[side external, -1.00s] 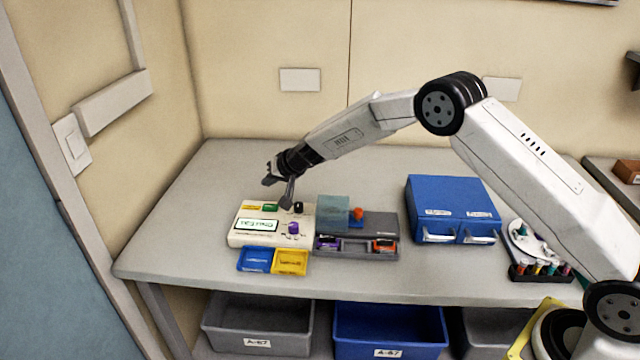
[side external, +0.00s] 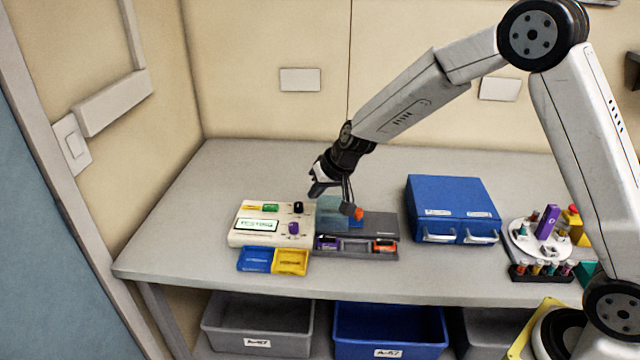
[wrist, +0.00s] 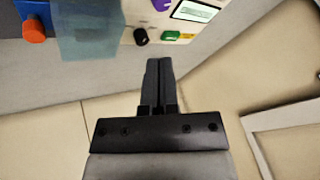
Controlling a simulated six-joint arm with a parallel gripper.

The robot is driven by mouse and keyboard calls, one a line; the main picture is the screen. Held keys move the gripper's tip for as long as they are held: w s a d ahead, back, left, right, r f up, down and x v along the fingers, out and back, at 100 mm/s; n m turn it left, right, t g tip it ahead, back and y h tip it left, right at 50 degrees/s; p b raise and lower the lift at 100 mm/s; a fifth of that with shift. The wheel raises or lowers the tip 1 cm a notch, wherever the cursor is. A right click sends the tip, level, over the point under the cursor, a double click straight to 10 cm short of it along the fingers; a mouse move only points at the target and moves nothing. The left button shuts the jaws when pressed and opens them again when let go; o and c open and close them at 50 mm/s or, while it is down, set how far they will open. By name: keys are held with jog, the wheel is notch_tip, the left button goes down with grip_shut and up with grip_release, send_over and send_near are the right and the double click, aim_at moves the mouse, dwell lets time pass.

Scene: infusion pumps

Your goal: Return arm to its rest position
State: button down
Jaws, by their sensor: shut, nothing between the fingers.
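The cream pump panel (side external: 243,238) stands to the left of my gripper. It has a small lit screen (side external: 256,225), a black knob (side external: 298,207), a purple knob (side external: 293,228) and a green button (side external: 271,208). The black knob (wrist: 141,36) and green button (wrist: 170,35) also show in the wrist view, beyond the fingers.
The teal block (wrist: 88,30) and an orange knob (wrist: 34,30) are beside the panel. A blue case (side external: 452,205) stands to the right. Blue (side external: 254,259) and yellow (side external: 290,261) trays lie in front. A round white carousel (side external: 525,238) stands at far right. The left tabletop is clear.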

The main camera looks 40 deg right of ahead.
jog(key=s+d+n+g+h, duration=0.1)
jog(key=s+d, duration=0.1)
jog(key=s, duration=1.1)
jog(key=s+d+n+g+h, duration=0.1)
jog(key=s+d+g, duration=0.1)
jog(key=s, duration=1)
jog(key=shift+s+n, duration=0.3)
jog(key=shift+s, duration=0.05)
